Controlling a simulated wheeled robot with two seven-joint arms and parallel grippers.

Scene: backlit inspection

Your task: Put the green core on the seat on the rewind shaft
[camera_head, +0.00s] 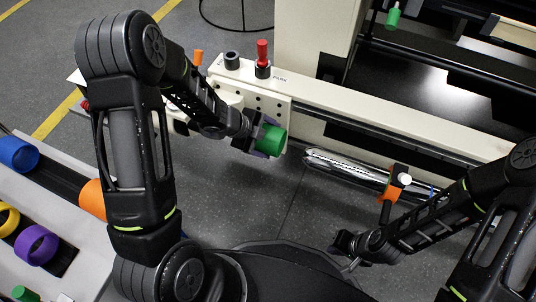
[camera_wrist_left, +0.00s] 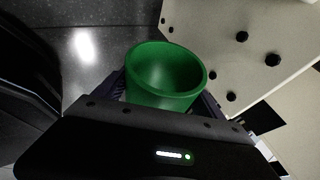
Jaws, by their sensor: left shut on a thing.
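A shiny silver shaft (camera_head: 345,168), apparently the rewind shaft, runs along the beam's near side. Its left end is a short way right of and below the core, apart from it. The seat cannot be made out clearly. My right gripper (camera_head: 346,243) is below the shaft, near the floor; its finger opening is unclear.
A perforated cream plate (camera_head: 262,103) stands behind the core, with a red-topped peg (camera_head: 262,55) above. An orange clamp (camera_head: 390,186) with a white knob is by the shaft's right part. Blue (camera_head: 18,154), orange (camera_head: 93,198) and purple (camera_head: 36,245) cores lie in the left rack.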

